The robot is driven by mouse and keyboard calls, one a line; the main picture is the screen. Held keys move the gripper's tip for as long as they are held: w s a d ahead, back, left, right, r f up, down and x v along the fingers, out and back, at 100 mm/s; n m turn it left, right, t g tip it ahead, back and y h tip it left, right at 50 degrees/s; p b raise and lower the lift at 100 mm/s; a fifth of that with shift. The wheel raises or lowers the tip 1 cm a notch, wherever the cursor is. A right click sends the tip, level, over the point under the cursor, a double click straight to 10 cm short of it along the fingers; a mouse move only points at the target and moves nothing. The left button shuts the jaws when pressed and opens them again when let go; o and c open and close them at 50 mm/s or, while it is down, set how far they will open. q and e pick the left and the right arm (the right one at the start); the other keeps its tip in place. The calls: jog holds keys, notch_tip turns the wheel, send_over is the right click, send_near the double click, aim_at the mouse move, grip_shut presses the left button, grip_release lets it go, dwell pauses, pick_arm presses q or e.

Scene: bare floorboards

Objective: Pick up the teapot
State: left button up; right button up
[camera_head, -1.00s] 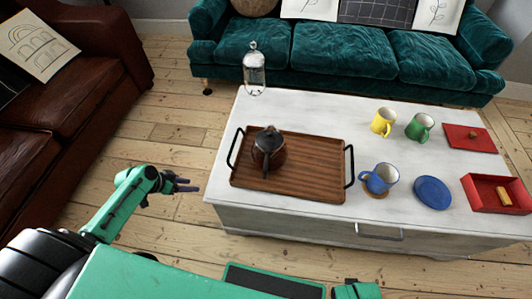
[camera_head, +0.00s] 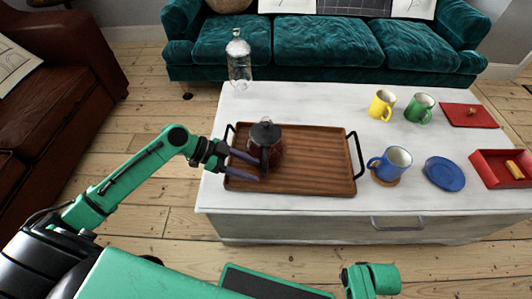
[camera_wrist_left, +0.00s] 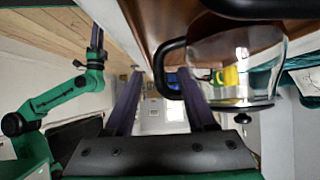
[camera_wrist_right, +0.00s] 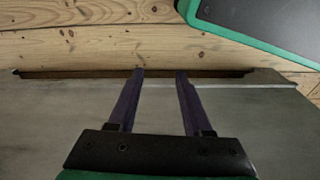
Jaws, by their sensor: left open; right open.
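The teapot (camera_head: 273,151), dark-lidded with a see-through body, stands upright on the left part of the brown wooden tray (camera_head: 318,165). My left gripper (camera_head: 259,169) is open at the tray's left end, its fingers pointing right, close to the teapot's front left side. In the left wrist view the teapot (camera_wrist_left: 235,60) appears upside down, beside and partly behind the right-hand finger of the left gripper (camera_wrist_left: 160,75). No part of it is clearly between the fingers, and I cannot tell whether they touch. My right gripper (camera_wrist_right: 161,72) is open and empty.
The tray has black handles (camera_head: 358,155). Right of the tray are a blue mug (camera_head: 390,164), yellow mug (camera_head: 381,105), green mug (camera_head: 420,107), blue plate (camera_head: 444,173) and red box (camera_head: 500,168).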

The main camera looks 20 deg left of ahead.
aim_at(265, 174)
pick_arm(q)
jog(key=x, duration=0.5)
jog(key=shift+s+d+b, duration=0.1)
jog(key=shift+d+b, duration=0.05)
jog(key=shift+b, duration=0.25)
grip_shut()
pick_arm(e)
jog(key=shift+w+a+r, duration=0.15)
jog(key=shift+w+r, duration=0.05)
jog(key=shift+r, duration=0.35)
jog(key=shift+w+a+r, duration=0.1)
jog(key=shift+w+r, duration=0.1)
jog(key=shift+r, duration=0.35)
